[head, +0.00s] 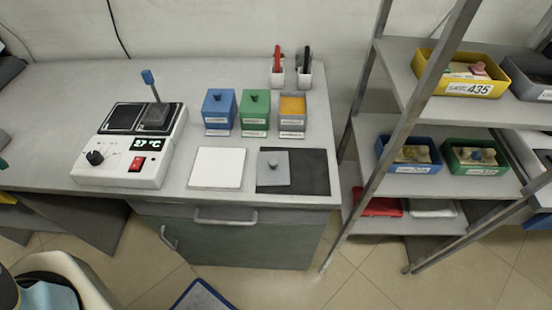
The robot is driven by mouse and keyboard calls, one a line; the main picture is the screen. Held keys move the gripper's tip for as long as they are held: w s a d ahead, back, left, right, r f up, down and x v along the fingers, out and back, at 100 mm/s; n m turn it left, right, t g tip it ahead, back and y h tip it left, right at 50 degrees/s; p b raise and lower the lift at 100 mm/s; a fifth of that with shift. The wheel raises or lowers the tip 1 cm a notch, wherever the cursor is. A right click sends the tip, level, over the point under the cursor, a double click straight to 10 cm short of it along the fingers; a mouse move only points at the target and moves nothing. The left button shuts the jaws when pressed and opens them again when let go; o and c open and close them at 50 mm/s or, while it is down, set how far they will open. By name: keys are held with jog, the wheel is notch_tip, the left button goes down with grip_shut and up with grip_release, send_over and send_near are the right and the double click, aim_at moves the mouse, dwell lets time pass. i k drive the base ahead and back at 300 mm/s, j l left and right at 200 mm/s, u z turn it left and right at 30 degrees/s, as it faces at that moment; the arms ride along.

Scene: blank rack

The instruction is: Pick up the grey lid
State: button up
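The grey lid (274,174) is a flat square plate with a round knob on top. It lies flat on the left part of a black mat (312,172), near the front edge of the worktop. Behind it stands a grey box (291,123) without a lid, with orange contents showing. Beside that box, a green box (254,120) and a blue box (218,121) each have a lid with a knob. My gripper is not in view.
A white square plate (217,167) lies left of the mat. A white heating device (130,150) with a display reading 27 °C stands further left. Two cups (304,76) with tools stand at the back. A metal rack (432,150) with bins stands at the right.

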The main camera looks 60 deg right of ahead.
aim_at(274, 169)
jog(key=i+z, duration=0.1)
jog(key=z, duration=1)
